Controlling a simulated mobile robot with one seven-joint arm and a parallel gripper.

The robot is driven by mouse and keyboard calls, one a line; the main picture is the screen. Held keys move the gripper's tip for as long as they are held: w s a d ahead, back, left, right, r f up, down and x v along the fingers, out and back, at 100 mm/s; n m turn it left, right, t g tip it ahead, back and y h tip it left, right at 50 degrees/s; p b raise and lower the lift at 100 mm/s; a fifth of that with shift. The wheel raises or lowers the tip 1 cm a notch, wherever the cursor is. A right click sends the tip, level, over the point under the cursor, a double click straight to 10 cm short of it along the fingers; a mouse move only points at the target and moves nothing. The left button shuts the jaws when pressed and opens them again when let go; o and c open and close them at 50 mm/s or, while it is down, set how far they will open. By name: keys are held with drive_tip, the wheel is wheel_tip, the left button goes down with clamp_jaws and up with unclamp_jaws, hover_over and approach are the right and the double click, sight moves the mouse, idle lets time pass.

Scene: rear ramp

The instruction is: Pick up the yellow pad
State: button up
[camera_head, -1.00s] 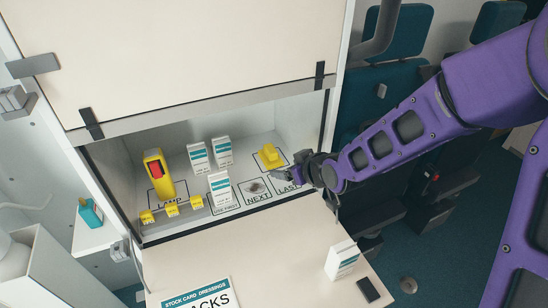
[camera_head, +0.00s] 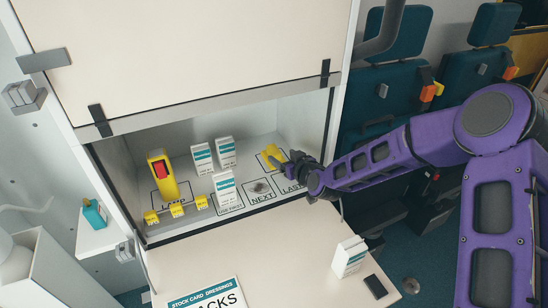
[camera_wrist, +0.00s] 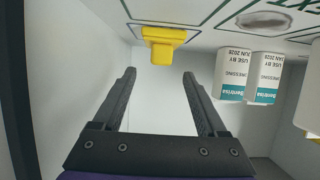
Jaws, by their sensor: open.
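The yellow pad (camera_head: 269,154) sits on the floor of the open cabinet, at its right side behind the "LAST" label. My gripper (camera_head: 285,163) has reached into the cabinet from the right and is beside the pad, partly covering it in the head view. In the wrist view, the pad (camera_wrist: 163,45) lies just beyond my open, empty fingers (camera_wrist: 159,74), about in line with the gap between them. The pad appears apart from both fingers.
White dressing cartons (camera_head: 225,187) stand left of the pad; two also show at the right in the wrist view (camera_wrist: 233,75). A yellow lamp (camera_head: 161,175) stands at the cabinet's left.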

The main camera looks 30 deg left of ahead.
sight(277, 153)
drive_tip(key=shift+b+x, duration=0.35)
drive_tip(key=shift+x, duration=3.35)
clamp_jaws()
